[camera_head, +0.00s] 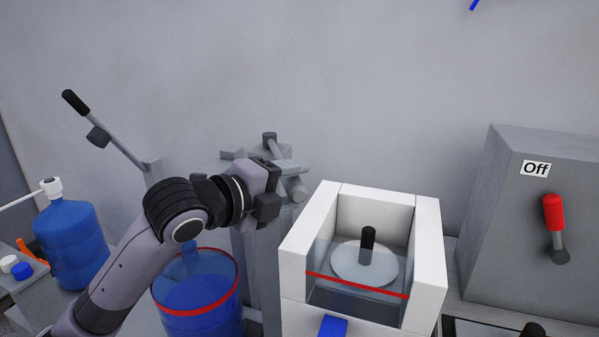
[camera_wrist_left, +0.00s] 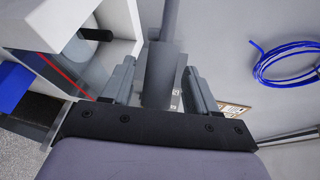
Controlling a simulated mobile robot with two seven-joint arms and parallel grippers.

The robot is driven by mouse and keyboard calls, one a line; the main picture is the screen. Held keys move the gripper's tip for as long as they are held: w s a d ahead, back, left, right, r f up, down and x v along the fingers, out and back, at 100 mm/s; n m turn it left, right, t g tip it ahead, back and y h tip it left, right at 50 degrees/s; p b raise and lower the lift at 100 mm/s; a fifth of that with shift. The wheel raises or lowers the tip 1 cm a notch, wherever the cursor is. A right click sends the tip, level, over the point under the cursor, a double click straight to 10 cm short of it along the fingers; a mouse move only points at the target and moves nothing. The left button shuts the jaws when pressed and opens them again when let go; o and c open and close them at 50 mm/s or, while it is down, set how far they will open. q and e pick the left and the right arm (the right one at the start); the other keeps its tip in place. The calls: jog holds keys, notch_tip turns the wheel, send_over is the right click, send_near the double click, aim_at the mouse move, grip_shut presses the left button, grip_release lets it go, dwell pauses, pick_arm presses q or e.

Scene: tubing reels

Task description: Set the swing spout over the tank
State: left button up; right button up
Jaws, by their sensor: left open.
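My left gripper (camera_head: 288,180) is in the middle of the head view, at a grey post and pipe fitting (camera_head: 270,140), which looks like the swing spout. In the left wrist view a grey cylinder (camera_wrist_left: 160,75) with a thinner rod stands between my two open fingers (camera_wrist_left: 158,88); I cannot tell whether they touch it. A white-walled tank (camera_head: 430,250) with a clear front and a red line is just right of the gripper. The gripper and arm hide part of the fitting, so its outlet is unclear. My right gripper does not show.
A clear blue-filled vessel (camera_head: 200,305) with a red band stands below my left arm. A blue water bottle (camera_head: 70,235) and a lever with a black grip (camera_head: 110,130) are at left. A grey box (camera_head: 510,240) marked "Off" with a red-handled switch is at right.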

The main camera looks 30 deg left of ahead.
pick_arm(q)
jog(key=shift+x, duration=1.3)
grip_shut()
jog(key=shift+d, duration=0.1)
